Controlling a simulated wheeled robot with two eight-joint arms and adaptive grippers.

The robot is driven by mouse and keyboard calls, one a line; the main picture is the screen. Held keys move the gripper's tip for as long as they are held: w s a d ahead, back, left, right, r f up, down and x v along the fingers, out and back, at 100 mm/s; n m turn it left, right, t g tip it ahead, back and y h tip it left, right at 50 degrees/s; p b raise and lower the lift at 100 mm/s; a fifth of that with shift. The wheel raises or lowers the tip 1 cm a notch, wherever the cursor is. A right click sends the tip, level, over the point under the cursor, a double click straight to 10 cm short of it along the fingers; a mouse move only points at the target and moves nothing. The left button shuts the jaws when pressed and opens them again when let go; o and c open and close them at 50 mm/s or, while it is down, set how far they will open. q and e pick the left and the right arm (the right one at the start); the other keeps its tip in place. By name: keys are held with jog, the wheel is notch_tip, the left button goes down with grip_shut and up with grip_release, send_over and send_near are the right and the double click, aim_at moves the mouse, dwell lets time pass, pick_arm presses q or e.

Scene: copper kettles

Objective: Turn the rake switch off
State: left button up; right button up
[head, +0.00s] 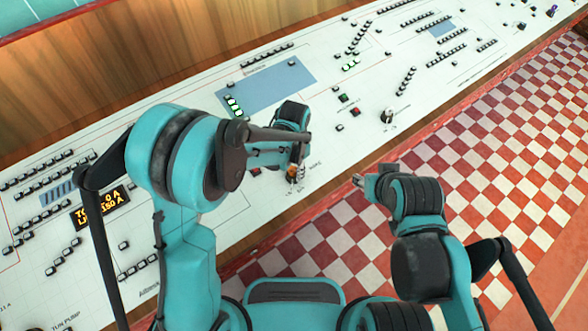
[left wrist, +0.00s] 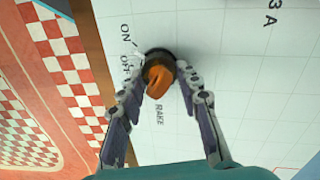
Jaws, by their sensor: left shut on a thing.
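The rake switch is an orange knob (left wrist: 157,78) on a round black base, on the white panel. The word RAKE is printed beside it, with ON and OFF marks on its other side. My left gripper (left wrist: 160,70) has its two fingers on either side of the knob and is shut on it. In the head view the orange knob (head: 291,171) shows small and partly covered by the left gripper (head: 296,174). The knob's exact pointing is hard to tell. My right gripper (head: 358,181) is over the checkered floor, away from the switch; its jaws are unclear.
The long white control panel (head: 420,75) carries many small buttons, an orange-lettered display (head: 100,207) and another black selector knob (head: 387,115). A wooden wall (head: 150,50) stands behind it. The red and white checkered floor (head: 480,150) lies beyond the panel's near edge.

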pick_arm(q)
jog(key=shift+n+b, duration=0.45)
jog(key=shift+n, duration=1.75)
jog(key=shift+w+a+n, duration=0.1)
jog(key=shift+n, duration=1.8)
jog(key=o, duration=1.2)
jog(key=shift+c, duration=0.2)
notch_tip(320, 180, up, 12)
jog(key=shift+r, duration=0.1)
